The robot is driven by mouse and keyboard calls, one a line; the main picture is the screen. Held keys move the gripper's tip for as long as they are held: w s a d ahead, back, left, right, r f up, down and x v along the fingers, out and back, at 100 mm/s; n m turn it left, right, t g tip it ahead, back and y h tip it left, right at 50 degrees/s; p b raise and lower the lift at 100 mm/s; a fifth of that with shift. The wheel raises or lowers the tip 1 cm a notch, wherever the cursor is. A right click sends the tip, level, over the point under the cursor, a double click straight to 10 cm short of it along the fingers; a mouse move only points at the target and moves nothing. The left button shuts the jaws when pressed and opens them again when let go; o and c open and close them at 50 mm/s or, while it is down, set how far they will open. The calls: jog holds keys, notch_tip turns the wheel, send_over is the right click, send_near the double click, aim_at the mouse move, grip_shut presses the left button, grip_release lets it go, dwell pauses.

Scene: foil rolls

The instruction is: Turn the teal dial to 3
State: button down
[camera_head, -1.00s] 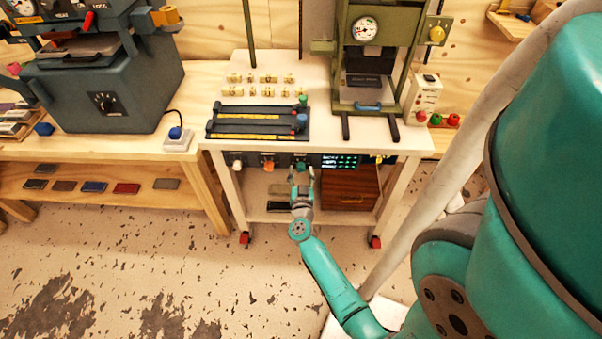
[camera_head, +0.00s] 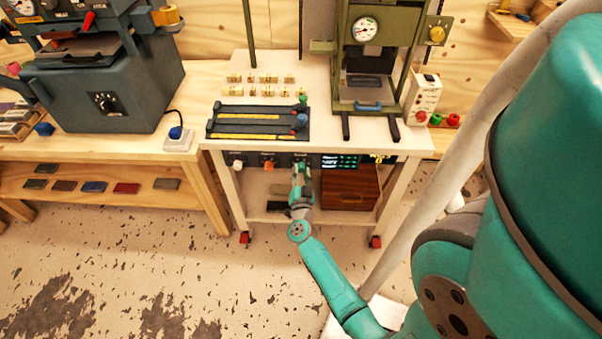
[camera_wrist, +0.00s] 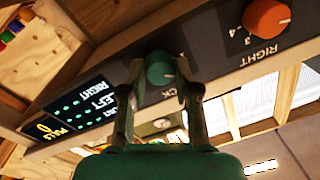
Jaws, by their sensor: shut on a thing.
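The teal dial (camera_wrist: 160,69) sits on the dark control panel (camera_wrist: 215,62) along the front edge of the white table. A pale mark shows on its face; the number it points to cannot be read. My gripper (camera_wrist: 162,76) has one finger on each side of the dial and is shut on it. In the head view my gripper (camera_head: 302,170) is turned nearly edge-on at the panel and mostly hides the dial. Part of the label beside the dial is covered, with "CK" showing.
An orange dial (camera_wrist: 267,17) marked RIGHT, with a 3 and a 4 visible, is close by on the panel. A lit green display (camera_wrist: 90,105) is on the other side. A wooden drawer box (camera_head: 350,188) stands under the table, right of my gripper.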

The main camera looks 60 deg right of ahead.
jog(key=m, duration=0.4)
jog(key=shift+m, duration=0.3)
jog(key=m, duration=0.4)
jog(key=shift+h, duration=0.3)
jog(key=m, duration=0.4)
jog(key=shift+m+g, duration=0.3)
jog(key=shift+f+m, duration=0.1)
jog(key=shift+m, duration=1.5)
jog(key=c, duration=0.8)
grip_release()
jog(key=shift+w, duration=0.1)
jog(key=shift+c, duration=0.2)
jog(key=v, duration=1.2)
